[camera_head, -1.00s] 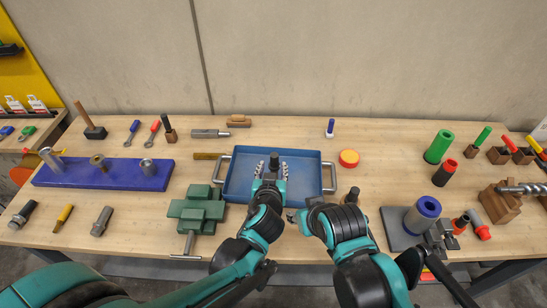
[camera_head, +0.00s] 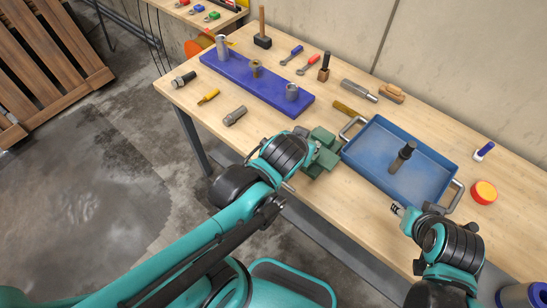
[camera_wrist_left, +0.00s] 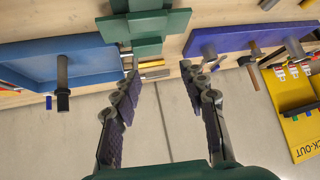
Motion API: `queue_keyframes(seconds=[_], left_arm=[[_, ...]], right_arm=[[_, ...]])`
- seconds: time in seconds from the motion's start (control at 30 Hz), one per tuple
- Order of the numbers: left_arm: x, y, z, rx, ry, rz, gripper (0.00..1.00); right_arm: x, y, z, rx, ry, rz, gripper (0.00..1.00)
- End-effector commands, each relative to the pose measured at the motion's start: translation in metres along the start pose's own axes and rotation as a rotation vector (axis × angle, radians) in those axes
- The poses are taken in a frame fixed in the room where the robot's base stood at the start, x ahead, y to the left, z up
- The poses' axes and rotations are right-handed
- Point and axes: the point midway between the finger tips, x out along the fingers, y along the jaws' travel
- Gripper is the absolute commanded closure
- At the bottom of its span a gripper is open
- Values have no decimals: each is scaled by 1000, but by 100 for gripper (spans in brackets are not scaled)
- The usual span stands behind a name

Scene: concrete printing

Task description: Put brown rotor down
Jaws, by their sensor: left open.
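A dark brown rotor (camera_head: 402,157), a shaft with a wider part, stands upright in the blue tray (camera_head: 365,165). It also shows in the left wrist view (camera_wrist_left: 63,85), off to the left. My left gripper (camera_head: 312,150) is over the green vise, left of the tray and apart from the rotor. In the left wrist view my left gripper (camera_wrist_left: 160,78) has its fingers spread with nothing between them. My right gripper (camera_head: 398,209) is at the tray's front edge. Its fingers are too small to tell whether they are open.
The green vise (camera_head: 322,140) stands left of the tray, close to my left gripper. A blue rack (camera_head: 235,75) with several metal cylinders lies farther left. A red-and-yellow round piece (camera_head: 484,192) sits right of the tray.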

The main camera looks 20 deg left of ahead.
Motion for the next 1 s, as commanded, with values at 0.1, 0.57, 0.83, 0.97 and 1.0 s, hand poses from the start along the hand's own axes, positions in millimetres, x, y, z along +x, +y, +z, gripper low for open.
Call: queue_keyframes(seconds=[0.1, 0.57, 0.83, 0.97, 1.0], left_arm=[[-25, -37, 35, -43, -89, -8, 57], [-49, -54, 70, -68, -163, 25, 57], [-36, -52, 83, -68, -163, 24, 57], [-36, -52, 82, -68, -163, 24, 57], [-36, -52, 82, -68, -163, 24, 57]], right_arm=[[0, 0, 0, 0, 0, 0, 60], [0, 0, 0, 0, 0, 0, 60], [15, 0, 11, 0, 0, 0, 60], [14, 0, 10, 0, 0, 0, 60], [14, 0, 10, 0, 0, 0, 60]])
